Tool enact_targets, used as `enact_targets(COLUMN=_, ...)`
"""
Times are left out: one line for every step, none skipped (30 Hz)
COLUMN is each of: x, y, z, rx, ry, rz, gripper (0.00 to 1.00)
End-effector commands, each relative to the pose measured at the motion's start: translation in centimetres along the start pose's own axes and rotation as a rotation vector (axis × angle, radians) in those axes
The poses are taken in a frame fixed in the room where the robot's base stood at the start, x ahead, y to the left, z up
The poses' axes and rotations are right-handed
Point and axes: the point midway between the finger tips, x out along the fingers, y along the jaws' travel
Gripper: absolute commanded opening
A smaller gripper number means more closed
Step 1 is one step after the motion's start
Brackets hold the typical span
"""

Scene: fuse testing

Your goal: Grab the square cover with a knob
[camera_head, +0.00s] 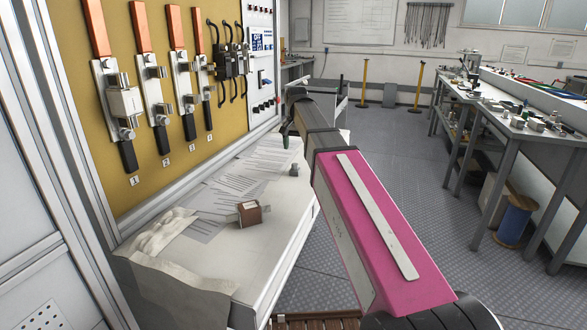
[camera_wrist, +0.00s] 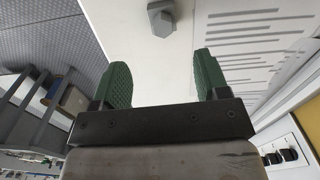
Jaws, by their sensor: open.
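A small grey piece (camera_head: 293,170) lies on the white worktop (camera_head: 275,218) near its right edge. It looks like the square cover with a knob, though its knob is hard to make out. In the wrist view the grey piece (camera_wrist: 161,18) shows at the top edge, ahead of my fingertips and roughly between their lines. My gripper (camera_wrist: 161,62) is open and empty, with two green ridged fingers. In the head view one green fingertip of my gripper (camera_head: 286,141) shows above the far part of the worktop; the rest is hidden behind my arm.
A crumpled cloth (camera_head: 165,232) lies at the worktop's left. A yellow panel (camera_head: 150,190) with orange-handled switches (camera_head: 178,70) rises behind. A cluttered bench (camera_head: 525,125) stands right, across open floor.

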Motion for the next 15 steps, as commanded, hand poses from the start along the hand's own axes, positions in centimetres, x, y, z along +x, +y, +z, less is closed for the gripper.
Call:
enact_targets(x=0.7, y=0.0, z=0.1, rx=0.0, ry=-0.001, rz=0.001, gripper=0.68)
enact_targets(x=1.1, y=0.0, z=0.1, rx=0.0, ry=-0.002, rz=0.001, gripper=0.68)
enact_targets(x=1.7, y=0.0, z=0.1, rx=0.0, ry=-0.002, rz=0.001, gripper=0.68)
enact_targets(x=2.1, y=0.0, z=0.1, rx=0.0, ry=-0.002, rz=0.001, gripper=0.68)
enact_targets(x=2.6, y=0.0, z=0.1, rx=0.0, ry=-0.002, rz=0.001, gripper=0.68)
enact_targets(x=3.2, y=0.0, z=0.1, rx=0.0, ry=-0.002, rz=0.001, gripper=0.68)
enact_targets(x=3.6, y=0.0, z=0.1, rx=0.0, ry=-0.002, rz=0.001, gripper=0.68)
enact_targets(x=3.9, y=0.0, z=0.1, rx=0.0, ry=-0.002, rz=0.001, gripper=0.68)
enact_targets(x=4.2, y=0.0, z=0.1, rx=0.0, ry=-0.002, rz=0.001, gripper=0.68)
enact_targets(x=4.4, y=0.0, z=0.1, rx=0.0, ry=-0.001, rz=0.001, gripper=0.68)
enact_targets(x=4.5, y=0.0, z=0.1, rx=0.0, ry=-0.001, rz=0.0, gripper=0.68)
enact_targets(x=4.7, y=0.0, z=0.1, rx=0.0, ry=-0.001, rz=0.0, gripper=0.68)
enact_targets(x=4.8, y=-0.1, z=0.1, rx=0.0, ry=0.0, rz=0.0, gripper=0.68)
enact_targets(x=5.0, y=-0.1, z=0.1, rx=0.0, ry=0.0, rz=0.0, gripper=0.68)
enact_targets(x=5.2, y=-0.1, z=0.2, rx=0.0, ry=0.0, rz=0.0, gripper=0.68)
